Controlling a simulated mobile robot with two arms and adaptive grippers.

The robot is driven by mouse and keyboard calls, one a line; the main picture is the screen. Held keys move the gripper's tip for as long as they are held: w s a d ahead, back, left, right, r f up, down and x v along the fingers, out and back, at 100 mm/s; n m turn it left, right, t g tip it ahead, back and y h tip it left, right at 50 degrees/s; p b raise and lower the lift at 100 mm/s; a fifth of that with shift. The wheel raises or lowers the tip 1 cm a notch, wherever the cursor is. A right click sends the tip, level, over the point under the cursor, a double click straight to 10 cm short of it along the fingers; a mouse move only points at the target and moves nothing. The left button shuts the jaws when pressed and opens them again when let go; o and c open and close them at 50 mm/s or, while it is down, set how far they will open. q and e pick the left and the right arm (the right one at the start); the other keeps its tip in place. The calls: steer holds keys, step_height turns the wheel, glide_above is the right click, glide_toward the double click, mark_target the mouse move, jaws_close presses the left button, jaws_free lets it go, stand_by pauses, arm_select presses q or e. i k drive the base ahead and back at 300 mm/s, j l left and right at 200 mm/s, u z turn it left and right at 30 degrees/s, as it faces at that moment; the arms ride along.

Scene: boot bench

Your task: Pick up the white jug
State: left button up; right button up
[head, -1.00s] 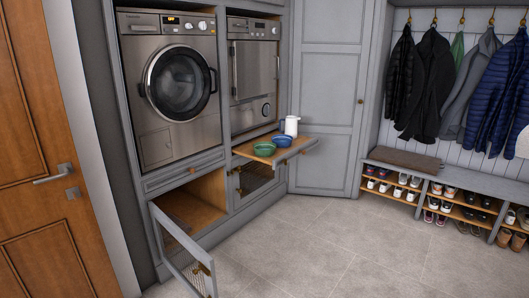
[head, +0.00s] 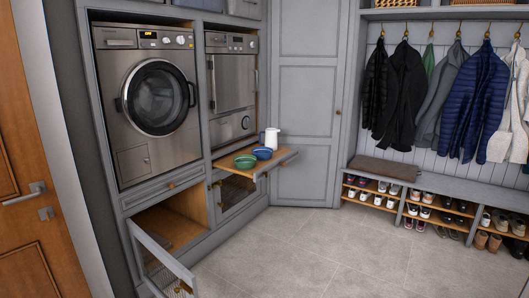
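The white jug (head: 271,138) stands upright at the far right end of a pulled-out wooden shelf (head: 226,163) below the right-hand machine. A blue bowl (head: 262,154) sits just in front of it, and a green bowl (head: 245,161) sits to the left of the blue one. The jug is small in the head view, and its lower part is partly behind the shelf's contents. Neither of my grippers is in view.
A low cabinet door (head: 160,262) stands open into the floor space at lower left. A washing machine (head: 148,105) is above it. A shoe bench (head: 440,190) with hanging coats stands at the right. The tiled floor (head: 320,255) between is clear.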

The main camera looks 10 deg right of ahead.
mark_target(271, 134)
steer(key=i+j+z, duration=0.15)
steer(key=i+z, duration=0.15)
steer(key=i, duration=0.35)
steer(key=i+l+z, duration=0.2)
steer(key=i+z, duration=0.15)
steer(key=i, duration=0.15)
steer(key=i+z, duration=0.4)
steer(key=i+j+z, duration=0.1)
steer(key=i+z, duration=0.25)
steer(key=i, duration=0.25)
steer(key=i+j+u, duration=0.15)
steer(key=i+u, duration=0.2)
steer(key=i, duration=0.15)
steer(key=i+u, duration=0.4)
steer(key=i+l+u, duration=0.2)
steer(key=i+u, duration=0.15)
steer(key=i, duration=0.25)
